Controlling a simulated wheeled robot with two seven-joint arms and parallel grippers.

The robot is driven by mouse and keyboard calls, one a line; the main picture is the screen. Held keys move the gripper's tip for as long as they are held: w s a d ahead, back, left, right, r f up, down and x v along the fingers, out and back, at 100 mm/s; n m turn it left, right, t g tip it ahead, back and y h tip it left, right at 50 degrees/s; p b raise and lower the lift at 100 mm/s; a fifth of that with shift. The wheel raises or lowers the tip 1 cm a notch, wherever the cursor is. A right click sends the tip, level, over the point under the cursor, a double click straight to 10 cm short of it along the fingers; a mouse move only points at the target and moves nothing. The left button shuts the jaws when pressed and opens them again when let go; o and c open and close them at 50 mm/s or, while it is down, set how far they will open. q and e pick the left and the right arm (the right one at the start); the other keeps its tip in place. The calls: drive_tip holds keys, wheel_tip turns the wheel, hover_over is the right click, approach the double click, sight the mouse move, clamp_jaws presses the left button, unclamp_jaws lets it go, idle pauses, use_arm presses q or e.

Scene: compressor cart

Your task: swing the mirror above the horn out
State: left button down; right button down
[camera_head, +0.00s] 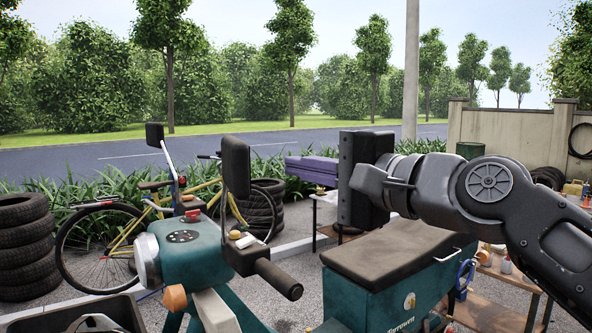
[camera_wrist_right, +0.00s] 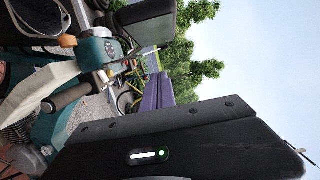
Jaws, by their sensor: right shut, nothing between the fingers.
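A dark mirror (camera_head: 236,167) stands upright on the near handlebar of the teal scooter (camera_head: 185,255), above a switch block (camera_head: 240,250) with a yellow button and a black grip (camera_head: 279,280). I see its dark back or face edge-on. Another mirror (camera_head: 154,135) stands on a stalk at the far handlebar. In the right wrist view the near mirror (camera_wrist_right: 152,22) lies beyond the black gripper body. My left gripper is not in view.
A black seat (camera_head: 395,250) on a teal box is below my right arm. There is open air between the near mirror and my gripper.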

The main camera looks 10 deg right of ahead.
drive_tip(key=s+a+b+v, duration=0.1)
drive_tip(key=a+b+v, duration=0.1)
drive_tip(key=v, duration=0.7)
drive_tip(key=shift+s, duration=0.25)
drive_tip(key=shift+d+r, duration=0.1)
